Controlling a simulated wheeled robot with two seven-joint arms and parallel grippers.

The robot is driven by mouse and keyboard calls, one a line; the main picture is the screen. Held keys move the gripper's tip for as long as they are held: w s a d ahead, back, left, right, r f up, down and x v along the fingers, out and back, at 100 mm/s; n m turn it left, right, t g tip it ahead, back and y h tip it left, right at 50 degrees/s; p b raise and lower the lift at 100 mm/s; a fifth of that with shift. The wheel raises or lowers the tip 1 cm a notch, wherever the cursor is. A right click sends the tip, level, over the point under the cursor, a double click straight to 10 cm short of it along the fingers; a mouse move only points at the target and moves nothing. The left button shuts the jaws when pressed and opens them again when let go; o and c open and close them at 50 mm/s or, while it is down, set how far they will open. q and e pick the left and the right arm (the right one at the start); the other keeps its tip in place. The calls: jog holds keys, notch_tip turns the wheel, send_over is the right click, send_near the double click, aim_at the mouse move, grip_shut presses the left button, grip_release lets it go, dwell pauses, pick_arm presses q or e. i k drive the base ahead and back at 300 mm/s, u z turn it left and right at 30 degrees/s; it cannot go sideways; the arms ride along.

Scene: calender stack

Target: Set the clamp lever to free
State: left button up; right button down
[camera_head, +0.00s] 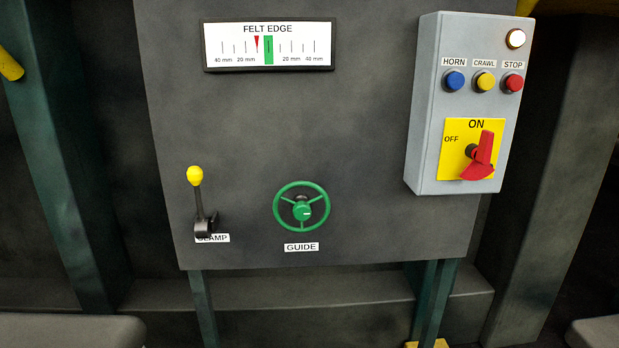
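The clamp lever (198,201) is on the lower left of the dark panel (350,130). It has a yellow knob (195,176) on top, a thin dark shaft and a black pivot at its base. The lever points up, leaning very slightly left. The CLAMP label (212,239) below it is partly covered by the pivot; I see no free marking. Neither of my grippers is in view, and nothing touches the lever.
A green GUIDE handwheel (302,206) sits right of the lever. A grey control box (428,110) with HORN, CRAWL and STOP buttons and a red rotary switch (480,157) juts out at the right. The FELT EDGE gauge (268,45) is above. Space around the lever is clear.

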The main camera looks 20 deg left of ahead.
aim_at(195, 175)
jog(key=k, duration=0.35)
jog(key=z, duration=0.75)
jog(key=i, duration=0.5)
jog(key=u, duration=1.65)
